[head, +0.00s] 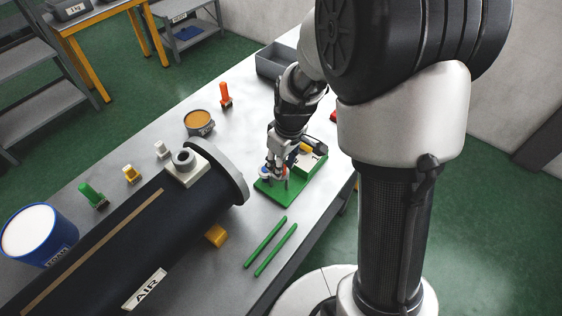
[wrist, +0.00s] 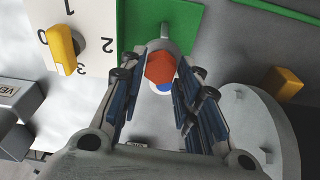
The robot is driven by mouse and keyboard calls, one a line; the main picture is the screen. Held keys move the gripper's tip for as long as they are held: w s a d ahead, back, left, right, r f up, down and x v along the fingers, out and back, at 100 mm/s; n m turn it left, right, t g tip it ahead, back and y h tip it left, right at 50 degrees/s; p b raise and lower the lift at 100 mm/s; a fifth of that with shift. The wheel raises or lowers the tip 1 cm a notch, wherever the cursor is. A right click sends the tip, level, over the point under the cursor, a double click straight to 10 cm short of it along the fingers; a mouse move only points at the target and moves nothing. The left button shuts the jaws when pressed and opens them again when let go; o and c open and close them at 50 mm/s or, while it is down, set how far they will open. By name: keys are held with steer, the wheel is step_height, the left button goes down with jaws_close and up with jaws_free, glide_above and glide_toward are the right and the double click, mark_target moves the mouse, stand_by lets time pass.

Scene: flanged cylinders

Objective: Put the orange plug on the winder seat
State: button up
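My gripper (head: 275,168) reaches down over a green base plate (head: 268,194). In the wrist view its two fingertips (wrist: 163,66) flank an orange-red hexagonal piece (wrist: 160,68), with a blue and white round part (wrist: 161,88) beside it. The gap is narrow, and I cannot tell whether the fingers press on the piece or stand apart from it. An upright orange piece (head: 225,93) stands on a dark foot at the back of the table. I cannot tell which orange piece is the plug. No winder seat can be told for certain; the fingers hide part of the plate.
A white dial panel (wrist: 88,22) with a yellow knob (wrist: 62,50) adjoins the plate. A large black flanged cylinder (head: 110,240) lies to the left. Two green rods (head: 266,245) lie in front. A round tin (head: 199,122) and a grey tray (head: 275,62) stand behind.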

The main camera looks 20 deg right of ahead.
steer(key=o, duration=0.4)
steer(key=shift+r, duration=0.1)
steer(key=r, duration=0.4)
steer(key=s+r, duration=0.1)
steer(key=r, duration=0.3)
steer(key=d+r, duration=0.1)
steer(key=r, duration=0.2)
steer(key=shift+s+r, duration=0.3)
steer(key=shift+r, duration=0.1)
steer(key=s+r+m+t, duration=0.1)
steer(key=s+r+m, duration=0.1)
steer(key=s, duration=0.4)
steer(key=s+r+m+t, duration=0.1)
steer(key=s+r+m, duration=0.1)
steer(key=s, duration=0.5)
steer(key=s+a+r+m+t+h, duration=0.1)
steer(key=s+r+m, duration=0.1)
steer(key=s, duration=0.4)
steer(key=shift+s+r, duration=0.4)
steer(key=shift+r, duration=0.2)
